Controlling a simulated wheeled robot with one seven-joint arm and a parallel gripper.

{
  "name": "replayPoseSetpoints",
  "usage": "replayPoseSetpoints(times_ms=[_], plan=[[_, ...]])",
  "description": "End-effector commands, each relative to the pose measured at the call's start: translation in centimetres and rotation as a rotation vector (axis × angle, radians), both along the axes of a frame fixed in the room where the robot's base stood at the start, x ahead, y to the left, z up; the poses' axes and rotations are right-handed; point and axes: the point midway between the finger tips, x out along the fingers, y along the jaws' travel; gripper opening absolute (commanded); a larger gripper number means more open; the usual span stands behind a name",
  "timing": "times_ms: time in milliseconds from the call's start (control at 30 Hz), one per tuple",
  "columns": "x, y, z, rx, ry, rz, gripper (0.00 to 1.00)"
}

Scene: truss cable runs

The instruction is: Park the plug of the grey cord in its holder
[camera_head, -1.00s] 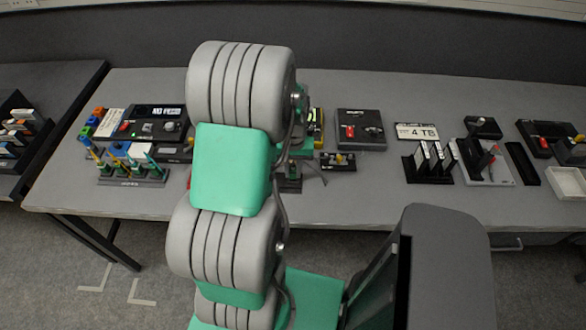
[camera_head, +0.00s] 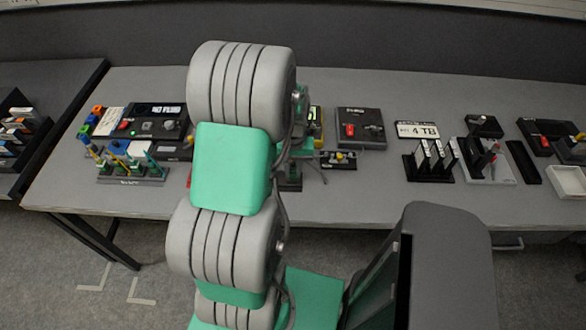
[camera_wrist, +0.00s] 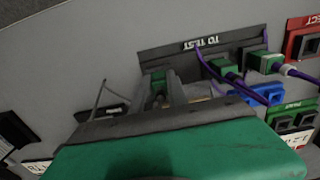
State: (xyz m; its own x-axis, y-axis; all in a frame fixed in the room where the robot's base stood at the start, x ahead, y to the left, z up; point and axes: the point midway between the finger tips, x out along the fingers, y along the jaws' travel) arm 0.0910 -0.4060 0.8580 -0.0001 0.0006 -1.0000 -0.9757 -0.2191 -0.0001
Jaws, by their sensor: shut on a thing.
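In the wrist view my gripper (camera_wrist: 162,92) has its two grey fingers shut on a small green plug (camera_wrist: 158,76), in front of the dark "TO TEST" block (camera_wrist: 180,54). I cannot tell whether the plug touches that block, and its lower part is dim between the fingers. A thin grey cord (camera_wrist: 98,95) shows left of the fingers; its join to the plug is hidden. I cannot make out which part is the grey cord's holder.
Two green plugs with purple cords (camera_wrist: 264,62) sit at the block's right side. A blue part (camera_wrist: 262,95), a green block (camera_wrist: 291,116) and a red-framed block (camera_wrist: 305,42) stand to the right. A panel with a red switch (camera_head: 361,128) stands right of my arm.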

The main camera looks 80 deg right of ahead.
Motion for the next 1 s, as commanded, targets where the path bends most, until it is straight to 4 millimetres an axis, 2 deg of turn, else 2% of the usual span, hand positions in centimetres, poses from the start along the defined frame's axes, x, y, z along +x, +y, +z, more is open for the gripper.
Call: replayPoseSetpoints(times_ms=[467,500,767,1000], plan=[[0.0,-0.01,-0.11,0.0,0.0,0.0,0.0],[0.0,-0.02,-0.05,0.0,0.0,0.0,0.22],[0.0,-0.01,-0.05,0.0,0.0,0.0,0.44],[0.0,-0.01,-0.05,0.0,0.0,0.0,0.45]])
